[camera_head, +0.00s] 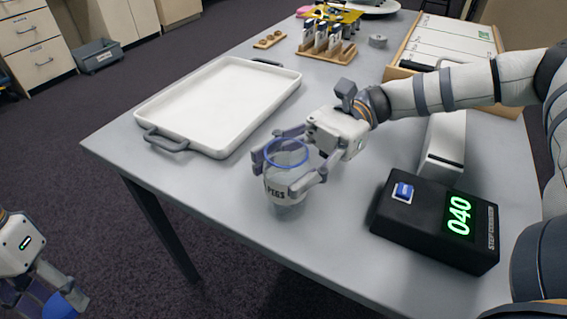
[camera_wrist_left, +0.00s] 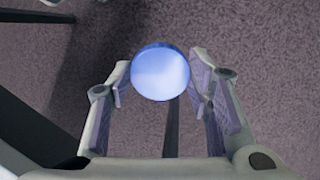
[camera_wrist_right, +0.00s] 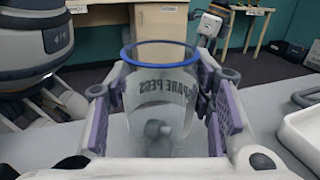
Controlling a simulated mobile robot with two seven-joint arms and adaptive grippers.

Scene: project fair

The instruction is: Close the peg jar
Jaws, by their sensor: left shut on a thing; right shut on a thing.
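The peg jar (camera_head: 283,186) is clear with a blue rim and a label ending in "PEGS". It stands upright, open at the top, at the table's front part. My right gripper (camera_head: 290,163) is shut on the jar from the side. In the right wrist view the jar (camera_wrist_right: 158,100) sits between the fingers, with a grey shape low inside it. The round blue lid (camera_wrist_left: 161,72) is held between the fingertips of my left gripper (camera_wrist_left: 160,85), over the floor. In the head view the lid (camera_head: 66,304) shows at the lower left, off the table, partly cut off.
A white tray (camera_head: 150,106) with grey handles lies left of the jar. A wooden peg rack (camera_head: 327,53) is farther back. The table's near left edge is clear.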

